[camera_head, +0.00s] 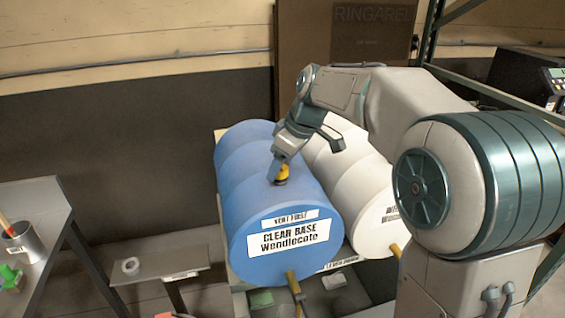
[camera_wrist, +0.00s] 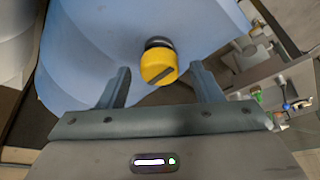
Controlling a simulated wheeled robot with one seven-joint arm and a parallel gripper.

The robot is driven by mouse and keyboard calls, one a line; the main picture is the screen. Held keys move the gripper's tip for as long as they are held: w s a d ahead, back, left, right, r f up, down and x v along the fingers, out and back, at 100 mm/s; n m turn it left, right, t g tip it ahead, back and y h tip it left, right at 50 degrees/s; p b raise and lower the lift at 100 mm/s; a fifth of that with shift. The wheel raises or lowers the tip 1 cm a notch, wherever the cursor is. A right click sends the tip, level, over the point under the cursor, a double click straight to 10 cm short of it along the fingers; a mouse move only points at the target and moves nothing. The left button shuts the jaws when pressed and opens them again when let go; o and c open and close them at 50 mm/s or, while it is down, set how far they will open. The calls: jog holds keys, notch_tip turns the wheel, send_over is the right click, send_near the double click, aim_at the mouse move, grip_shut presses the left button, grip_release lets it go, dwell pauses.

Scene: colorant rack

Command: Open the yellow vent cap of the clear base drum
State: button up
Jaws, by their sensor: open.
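The clear base drum (camera_head: 247,203) is blue, lies on its side, and carries white labels reading "VENT FIRST" and "CLEAR BASE Wendlecote". Its yellow vent cap (camera_head: 282,173) sits on a dark neck on the drum's upper side. In the wrist view the vent cap (camera_wrist: 158,66) shows a dark slot across its top. My gripper (camera_head: 284,158) is at the cap, and its fingers partly cover it in the head view. In the wrist view my gripper (camera_wrist: 161,85) is open, with one finger on either side of the cap's line and nothing held between them.
A white drum (camera_head: 345,185) lies right beside the blue one. A brass tap (camera_head: 293,283) sticks out of the blue drum's front. A small stand with a tape roll (camera_head: 131,266) and a table with a metal can (camera_head: 22,243) are at left. Shelving stands at right.

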jog(key=shift+r, duration=0.1)
jog(key=v, duration=1.3)
jog(key=shift+r, duration=0.3)
jog(key=shift+s+d, duration=0.15)
jog(key=shift+d, duration=0.05)
jog(key=s+d+f+m+h, duration=0.1)
jog(key=s+d+f+m, duration=0.2)
jog(key=s+f, duration=0.4)
jog(key=s+d+f+m+h, duration=0.1)
jog(key=s+d+f+m, duration=0.3)
jog(key=s+f, duration=0.3)
jog(key=s+d+f+m+t+h, duration=0.1)
jog(key=s+d+f+m+h, duration=0.1)
jog(key=s+f+m, duration=0.3)
jog(key=s+d+f, duration=0.1)
jog(key=s+f, duration=0.2)
jog(key=s, duration=0.1)
jog(key=shift+d, duration=0.25)
